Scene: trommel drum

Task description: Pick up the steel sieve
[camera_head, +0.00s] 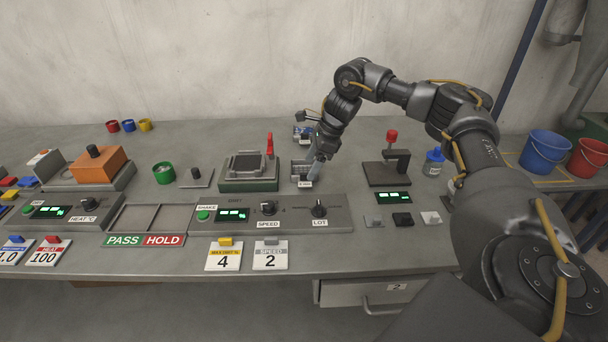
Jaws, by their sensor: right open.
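My right gripper (316,164) points down at the middle of the bench, with its arm reaching in from the right. It is open. Its tips are beside a small grey metal piece (301,170) that has a white label at its front. This piece may be the steel sieve, but it is too small and partly covered by the gripper to be sure. I cannot tell whether the fingers touch it or stand around it. My left gripper is not in view.
A green shaker unit (248,182) with a red lever stands left of the gripper. A dark stand (388,172) with a red knob and a blue-capped bottle (433,163) stand to the right. A control panel (285,221) lies in front. Blue (544,152) and red (588,158) buckets are far right.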

